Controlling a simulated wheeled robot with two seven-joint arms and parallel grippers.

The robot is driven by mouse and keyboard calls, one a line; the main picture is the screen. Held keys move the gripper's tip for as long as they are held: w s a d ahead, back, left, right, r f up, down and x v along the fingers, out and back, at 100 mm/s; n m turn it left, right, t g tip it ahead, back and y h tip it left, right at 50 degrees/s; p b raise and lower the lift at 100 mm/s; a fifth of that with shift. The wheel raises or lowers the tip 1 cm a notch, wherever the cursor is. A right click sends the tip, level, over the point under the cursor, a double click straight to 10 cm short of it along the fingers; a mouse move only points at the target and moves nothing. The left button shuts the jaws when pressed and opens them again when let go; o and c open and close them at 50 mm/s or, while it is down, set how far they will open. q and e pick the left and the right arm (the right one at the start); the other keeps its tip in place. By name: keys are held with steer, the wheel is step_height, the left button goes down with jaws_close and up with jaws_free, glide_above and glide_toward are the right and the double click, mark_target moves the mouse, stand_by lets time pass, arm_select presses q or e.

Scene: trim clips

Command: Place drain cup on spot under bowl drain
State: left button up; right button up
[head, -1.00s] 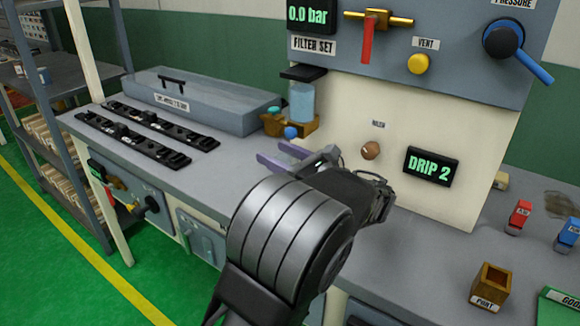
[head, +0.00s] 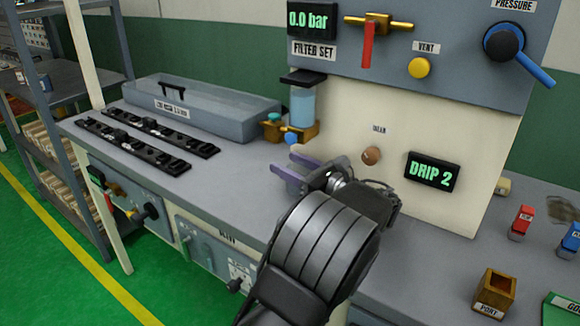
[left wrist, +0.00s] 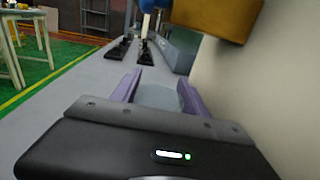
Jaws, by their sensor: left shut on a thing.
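My left gripper (head: 293,167) has purple fingers and reaches in over the bench, just in front of and below the filter bowl. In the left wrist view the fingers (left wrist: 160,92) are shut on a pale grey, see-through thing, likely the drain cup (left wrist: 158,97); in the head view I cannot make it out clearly. The clear blue bowl (head: 302,106) hangs under the panel, with a brass part and a blue drain knob (head: 291,138) below it. The brass part (left wrist: 215,14) shows above right of the fingers in the wrist view. The spot under the drain is not distinguishable. My right gripper is out of view.
A grey lidded box (head: 205,112) and two black clip rails (head: 145,146) lie on the bench at left. The cream panel (head: 340,135) stands close beside the fingers. A brown wooden port box (head: 495,290) and red clip (head: 521,222) are at right.

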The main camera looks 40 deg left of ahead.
arm_select(q)
steer(key=shift+f, duration=0.1)
steer(key=o, duration=1.2)
steer(key=shift+d+r, duration=0.15)
steer(key=shift+r, duration=0.05)
steer(key=d, duration=0.4)
steer(key=s+d+p, duration=0.1)
steer(key=d, duration=0.6)
steer(key=shift+s+d, duration=0.2)
steer(key=shift+d, duration=0.1)
